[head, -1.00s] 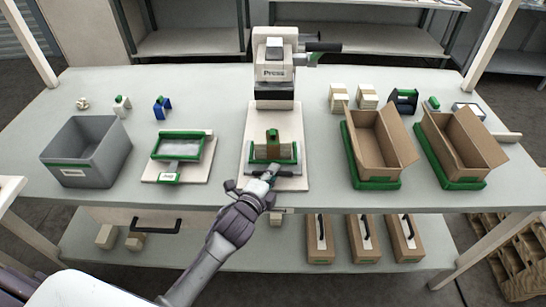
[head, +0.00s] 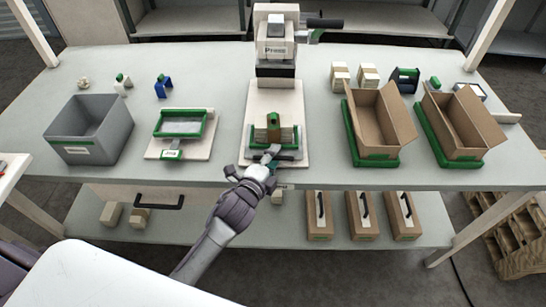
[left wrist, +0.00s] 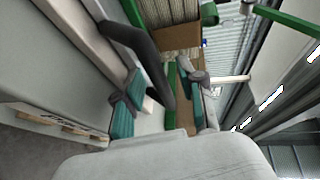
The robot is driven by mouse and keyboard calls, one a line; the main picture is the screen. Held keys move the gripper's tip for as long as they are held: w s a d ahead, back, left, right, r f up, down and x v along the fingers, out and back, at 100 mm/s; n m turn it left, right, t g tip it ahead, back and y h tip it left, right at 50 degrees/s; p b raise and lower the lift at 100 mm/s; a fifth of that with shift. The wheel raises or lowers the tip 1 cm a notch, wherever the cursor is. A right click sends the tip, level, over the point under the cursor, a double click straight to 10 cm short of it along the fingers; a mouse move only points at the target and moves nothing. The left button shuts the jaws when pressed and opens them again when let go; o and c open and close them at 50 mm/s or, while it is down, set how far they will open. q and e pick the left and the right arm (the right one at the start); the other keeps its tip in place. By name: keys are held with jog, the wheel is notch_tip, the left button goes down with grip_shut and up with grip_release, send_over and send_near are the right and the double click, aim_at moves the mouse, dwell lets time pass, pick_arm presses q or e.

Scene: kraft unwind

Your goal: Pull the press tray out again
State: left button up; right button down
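The press (head: 275,48) stands at the back middle of the table on a pale board (head: 258,105). The green-edged press tray (head: 296,147) lies on the front part of this board, clear of the press head. It holds a kraft-coloured stack (head: 288,134) with a green piece (head: 273,122) on top. My left gripper (head: 270,158) is at the tray's front edge. In the left wrist view, its teal fingers (left wrist: 158,98) are apart, with the tray's dark handle (left wrist: 143,50) reaching between them. My right gripper is not in view.
A grey bin (head: 88,130) and a green-framed jig (head: 182,125) stand left of the press. Two open cardboard boxes (head: 380,125) (head: 460,125) on green bases stand to its right. Small items line the back. A drawer handle (head: 158,202) is below the table's front edge.

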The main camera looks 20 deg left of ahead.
pick_arm(q)
jog(key=v, duration=1.2)
dwell(0.3)
jog(key=s+a+f+n+g, duration=0.1)
jog(key=s+f+n+g, duration=0.2)
jog(key=f, duration=0.8)
jog(key=s+a+f+n+g+y, duration=0.15)
jog(key=s+f, duration=0.25)
jog(key=f, duration=0.7)
jog(key=s+f+n+g, duration=0.3)
jog(key=f+n, duration=0.1)
jog(key=f, duration=0.7)
jog(key=s+a+f+n+g, duration=0.1)
jog(key=s+f+n+g, duration=0.1)
jog(key=s+f, duration=0.3)
jog(key=s+a+f+n+g, duration=0.1)
jog(key=s+f+n+g, duration=0.2)
jog(key=s, duration=0.9)
jog(key=s+a+f+n+g, duration=0.1)
jog(key=s+f+n+g, duration=0.1)
jog(key=s+f, duration=0.6)
jog(key=shift+s+a+n, duration=0.2)
jog(key=shift+s+n, duration=0.15)
jog(key=shift+s, duration=0.05)
jog(key=shift+y, duration=0.25)
